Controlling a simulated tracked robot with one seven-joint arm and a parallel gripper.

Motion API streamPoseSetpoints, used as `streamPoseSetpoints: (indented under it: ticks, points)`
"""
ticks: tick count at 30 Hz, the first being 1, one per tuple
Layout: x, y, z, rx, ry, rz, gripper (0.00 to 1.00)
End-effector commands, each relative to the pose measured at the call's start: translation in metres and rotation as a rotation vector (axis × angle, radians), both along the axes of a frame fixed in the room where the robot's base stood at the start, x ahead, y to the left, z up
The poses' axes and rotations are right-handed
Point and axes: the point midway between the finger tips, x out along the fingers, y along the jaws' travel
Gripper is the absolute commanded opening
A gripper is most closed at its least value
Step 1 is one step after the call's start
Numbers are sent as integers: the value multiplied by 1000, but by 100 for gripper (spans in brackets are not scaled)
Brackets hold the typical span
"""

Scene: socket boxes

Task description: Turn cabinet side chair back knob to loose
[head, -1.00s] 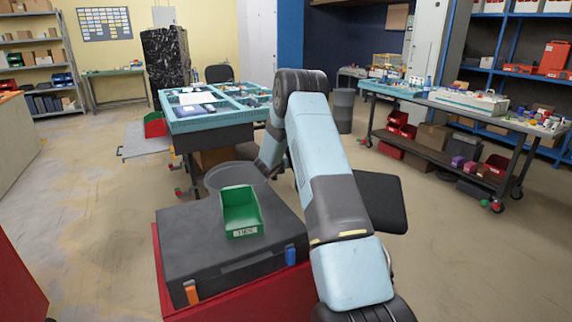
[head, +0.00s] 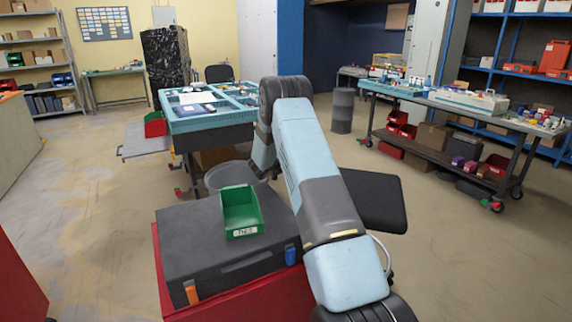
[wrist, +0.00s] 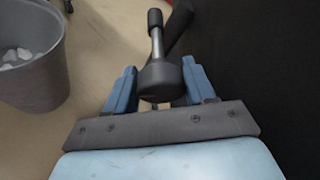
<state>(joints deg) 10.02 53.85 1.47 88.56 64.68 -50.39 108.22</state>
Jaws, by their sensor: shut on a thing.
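In the wrist view, my gripper (wrist: 160,76) has its two blue fingers on either side of a dark rounded knob (wrist: 160,84) and is shut on it. A grey stem with a black tip extends from the knob, away from the gripper. A large dark surface (wrist: 265,70), apparently part of the chair, fills the right side. In the head view, a black chair panel (head: 372,200) shows just right of my arm. My arm hides the rest of that chair, the knob and my gripper there. The knob's turn angle cannot be read.
A grey bin (wrist: 30,75) with crumpled paper stands left of my gripper. A black case (head: 200,255) with a green box (head: 240,212) lies close in front. A blue-topped workbench (head: 215,118) stands behind the arm. Open floor lies to the right.

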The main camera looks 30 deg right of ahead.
Motion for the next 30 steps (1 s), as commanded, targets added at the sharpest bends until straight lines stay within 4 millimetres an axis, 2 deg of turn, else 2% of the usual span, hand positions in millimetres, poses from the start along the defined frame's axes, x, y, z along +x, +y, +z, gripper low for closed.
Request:
streamPoseSetpoints:
  ticks: [6, 15, 16, 22, 30]
  points:
    - [2, 4, -1, -67, 66, 5, 24]
    - [2, 4, -1, -72, 71, 6, 24]
    - [2, 4, -1, -72, 71, 6, 55]
    - [1, 3, -1, -72, 71, 3, 74]
    - [0, 3, 0, -73, 71, 3, 75]
